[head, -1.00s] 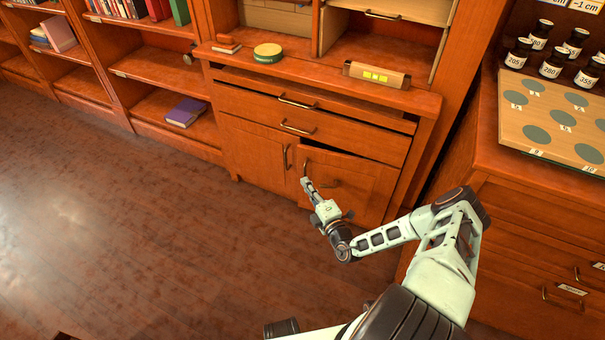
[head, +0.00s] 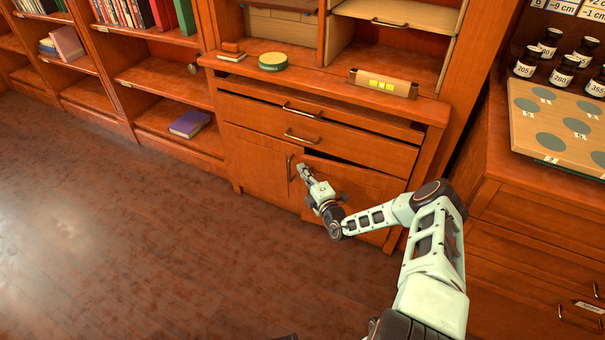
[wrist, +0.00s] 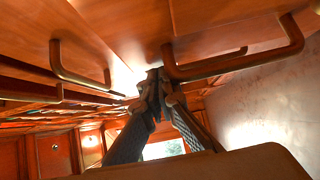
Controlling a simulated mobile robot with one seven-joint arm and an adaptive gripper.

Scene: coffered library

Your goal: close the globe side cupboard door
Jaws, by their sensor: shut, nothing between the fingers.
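The cupboard (head: 258,160) below two drawers has a left door and a right door. The right door (head: 372,188) stands slightly ajar, with a dark gap along its top edge. The left door's upright handle (head: 291,168) shows beside the gap. My gripper (head: 303,171) is shut and empty, at the free edge of the right door by the handles. In the wrist view the fingertips (wrist: 152,82) are together between two bar handles, close to the right one (wrist: 240,60). Whether they touch the door cannot be told. No globe is visible.
The upper drawer (head: 300,110) sits slightly out. A green round tin (head: 273,62) and a box with yellow squares (head: 383,83) lie on the ledge above. A cabinet with a disc board (head: 560,125) stands at right. The floor (head: 130,230) at left is clear.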

